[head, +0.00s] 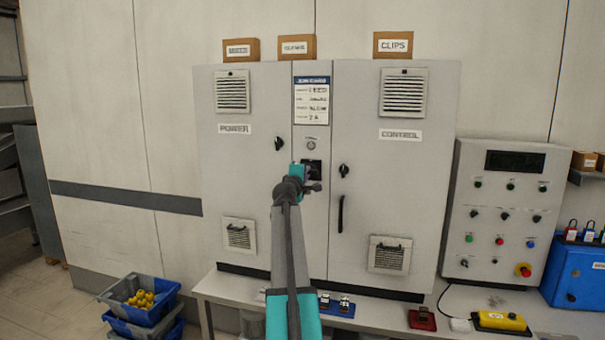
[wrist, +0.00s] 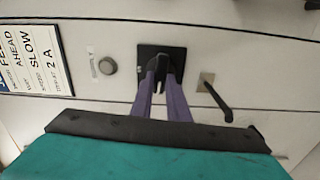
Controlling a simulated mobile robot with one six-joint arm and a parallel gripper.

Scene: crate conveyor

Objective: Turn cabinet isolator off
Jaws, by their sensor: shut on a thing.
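The grey cabinet (head: 250,160) stands against the wall, with POWER and CONTROL doors and a narrow middle panel. The isolator (wrist: 161,62) is a black rotary handle on a dark square plate in that middle panel. In the head view the isolator (head: 312,170) is partly hidden by my arm. My gripper (wrist: 160,86) has its two purple fingers closed around the isolator handle, one on each side. In the wrist view the handle points along the fingers. I cannot read any on or off mark on the plate.
A round grey knob (wrist: 108,65) and a black door handle (wrist: 217,100) flank the isolator in the wrist view. A control console (head: 500,215) stands at right. A bench (head: 380,318) runs below the cabinet. Blue crates (head: 140,305) are on the floor at left.

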